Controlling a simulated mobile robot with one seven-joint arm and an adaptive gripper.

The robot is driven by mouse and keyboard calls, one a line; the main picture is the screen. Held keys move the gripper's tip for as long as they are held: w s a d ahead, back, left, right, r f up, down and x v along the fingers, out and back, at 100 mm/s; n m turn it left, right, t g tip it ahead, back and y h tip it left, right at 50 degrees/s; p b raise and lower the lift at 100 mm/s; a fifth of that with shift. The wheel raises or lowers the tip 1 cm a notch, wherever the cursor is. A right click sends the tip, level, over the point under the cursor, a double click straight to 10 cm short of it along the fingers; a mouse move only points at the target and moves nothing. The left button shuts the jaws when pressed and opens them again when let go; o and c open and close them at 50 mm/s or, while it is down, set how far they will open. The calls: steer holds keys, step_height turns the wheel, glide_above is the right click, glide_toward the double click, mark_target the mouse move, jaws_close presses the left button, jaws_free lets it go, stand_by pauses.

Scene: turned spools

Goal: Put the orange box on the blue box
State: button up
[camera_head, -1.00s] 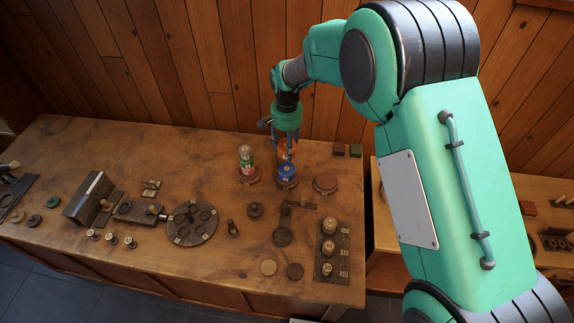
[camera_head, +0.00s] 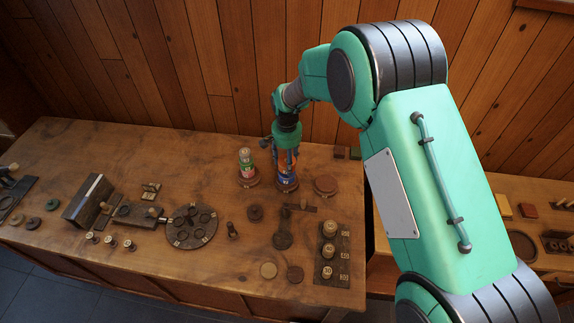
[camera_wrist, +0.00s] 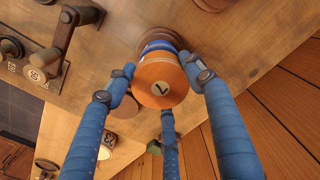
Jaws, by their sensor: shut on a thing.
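My gripper (camera_head: 286,160) also shows in the head view, low over the right part of the bench and shut on the orange spool, whose sides the fingers partly cover. The blue box is a blue spool (camera_head: 287,179) directly below it on a round reddish base. It also shows in the wrist view as a blue rim (camera_wrist: 158,47). The orange spool appears at the blue spool's top; I cannot tell if they touch.
A stack of green, red and white spools (camera_head: 246,166) stands close on the left. A low reddish disc (camera_head: 326,184) lies to the right. A dark rack with wooden spools (camera_head: 329,250) and a round holed plate (camera_head: 190,225) are nearer the front.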

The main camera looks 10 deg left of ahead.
steer(key=shift+f, duration=0.95)
steer(key=shift+f, duration=0.1)
steer(key=o, duration=1.1)
steer(key=shift+o, duration=0.2)
step_height(320, 180, up, 12)
steer(key=shift+r, duration=0.1)
